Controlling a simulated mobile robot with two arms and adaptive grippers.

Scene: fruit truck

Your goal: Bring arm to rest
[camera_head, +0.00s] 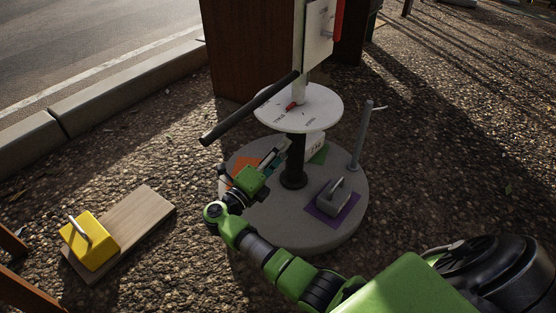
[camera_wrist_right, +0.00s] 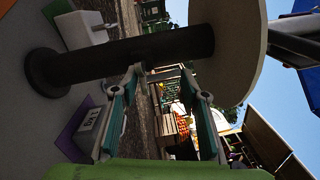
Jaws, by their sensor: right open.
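My right gripper (camera_head: 272,160) reaches in from the lower right, low over the round grey base and left of the dark post. In the right wrist view its two fingers (camera_wrist_right: 160,84) are spread, with nothing seen between them. The post (camera_wrist_right: 130,58) crosses that view just beyond the fingertips; I cannot tell the exact gap. The round white plate (camera_head: 315,108) sits on the post above the gripper. My left gripper is not in view.
A grey handled block (camera_head: 333,194) sits on a purple square. A white block (camera_head: 314,147) stands by a green square. An upright grey rod (camera_head: 361,140) and a black bar (camera_head: 245,110) are obstacles. A yellow block (camera_head: 88,245) rests on a wooden board (camera_head: 140,222).

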